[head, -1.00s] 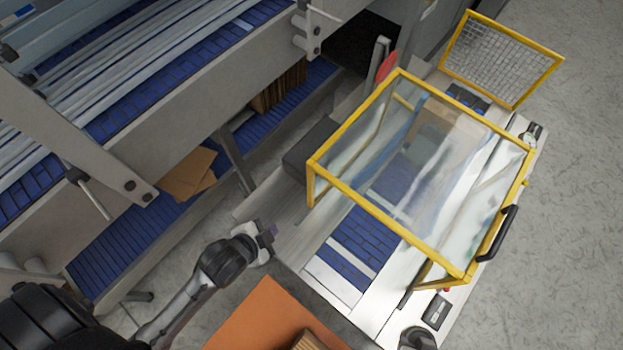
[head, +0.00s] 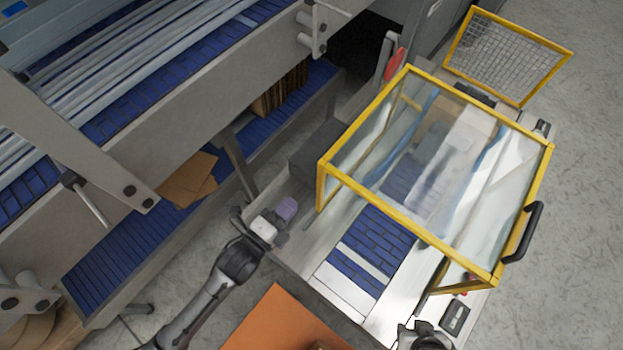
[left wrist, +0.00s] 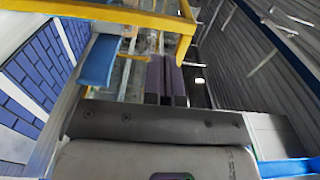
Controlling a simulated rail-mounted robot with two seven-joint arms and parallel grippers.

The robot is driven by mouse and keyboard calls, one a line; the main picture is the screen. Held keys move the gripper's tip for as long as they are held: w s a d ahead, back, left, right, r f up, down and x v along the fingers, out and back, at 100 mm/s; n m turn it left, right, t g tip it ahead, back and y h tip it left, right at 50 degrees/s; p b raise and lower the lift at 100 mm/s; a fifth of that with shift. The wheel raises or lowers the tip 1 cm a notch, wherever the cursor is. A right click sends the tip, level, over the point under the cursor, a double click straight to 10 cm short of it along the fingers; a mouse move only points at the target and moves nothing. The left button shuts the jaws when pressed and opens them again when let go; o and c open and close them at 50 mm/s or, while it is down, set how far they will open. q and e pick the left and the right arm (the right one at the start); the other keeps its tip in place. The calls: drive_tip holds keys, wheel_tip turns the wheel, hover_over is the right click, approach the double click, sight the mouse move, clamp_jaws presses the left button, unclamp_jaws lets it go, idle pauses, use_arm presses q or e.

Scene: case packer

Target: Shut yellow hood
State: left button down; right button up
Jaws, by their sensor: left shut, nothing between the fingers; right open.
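The yellow hood (head: 335,185) is a yellow frame with clear panels over the blue conveyor of the packing station, right of centre in the head view. Its black handle (head: 524,232) is on the right side. The hood looks raised at the near edge, but I cannot tell how far. My left gripper (head: 287,209) is shut and empty, left of the hood and apart from it. Its dark fingers (left wrist: 166,80) show in the left wrist view, with a yellow bar beyond. My right gripper (head: 422,338) is open at the bottom edge, below the hood's near corner, mostly cut off.
A yellow-framed mesh guard (head: 508,55) stands behind the hood. Long blue conveyors (head: 105,265) with cardboard pieces (head: 190,180) run at the left. An orange surface (head: 280,325) is at the bottom. Bare floor (head: 580,200) lies free to the right.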

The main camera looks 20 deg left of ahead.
sight(318, 175)
use_arm(q)
drive_tip(key=x, duration=0.8)
drive_tip(key=shift+w+d, duration=0.2)
drive_tip(key=shift+w, duration=0.15)
